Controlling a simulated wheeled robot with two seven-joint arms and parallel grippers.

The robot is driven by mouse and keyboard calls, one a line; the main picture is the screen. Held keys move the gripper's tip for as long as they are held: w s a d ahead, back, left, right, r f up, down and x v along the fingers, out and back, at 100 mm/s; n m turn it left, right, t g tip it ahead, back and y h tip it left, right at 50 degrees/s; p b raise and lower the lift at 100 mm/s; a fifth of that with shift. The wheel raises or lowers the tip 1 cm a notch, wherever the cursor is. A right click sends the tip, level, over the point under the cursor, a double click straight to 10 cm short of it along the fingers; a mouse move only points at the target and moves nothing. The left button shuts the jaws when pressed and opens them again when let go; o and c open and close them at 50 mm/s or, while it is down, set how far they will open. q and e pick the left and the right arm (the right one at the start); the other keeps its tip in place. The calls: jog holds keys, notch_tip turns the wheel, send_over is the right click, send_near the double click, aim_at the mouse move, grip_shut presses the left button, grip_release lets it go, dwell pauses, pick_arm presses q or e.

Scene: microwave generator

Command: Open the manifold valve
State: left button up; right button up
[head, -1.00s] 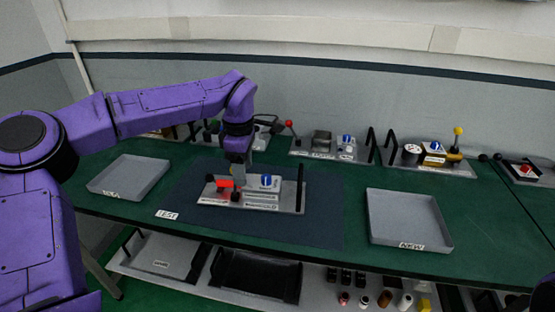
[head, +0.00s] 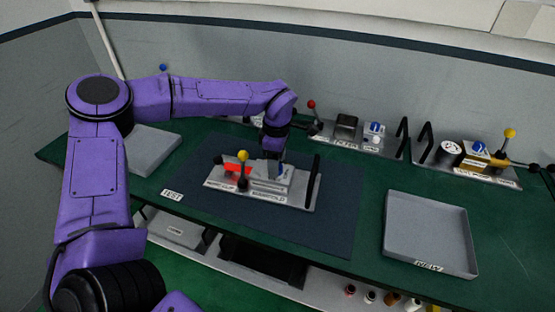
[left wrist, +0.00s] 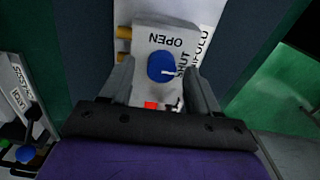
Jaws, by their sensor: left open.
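The manifold (head: 285,200) is a grey plate with a raised block on the dark mat, labelled MANIFOLD. Its blue round valve knob (left wrist: 161,67) shows in the left wrist view on a light block marked OPEN and SHUT. The knob's white pointer is directed toward the SHUT side. In the head view the knob is largely hidden by my gripper. My left gripper (head: 273,152) is over the block, pointing down. In the wrist view its open fingers (left wrist: 160,75) stand on either side of the knob; I cannot tell whether they touch it. My right gripper is not in view.
A yellow-ball lever (head: 243,156) stands upright by a red part (head: 232,182) on the plate's left. A black handle (head: 312,182) rises at its right. The grey NEW tray (head: 462,248) is at right. Other fixtures line the back. Mat in front is clear.

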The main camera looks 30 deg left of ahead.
pick_arm(q)
jog(key=shift+w+f, duration=0.15)
jog(key=shift+f, duration=0.35)
jog(key=shift+s+r, duration=0.2)
jog(key=shift+s, duration=0.15)
jog(key=shift+w+f, duration=0.1)
jog(key=c, duration=1)
jog(key=shift+c, duration=0.2)
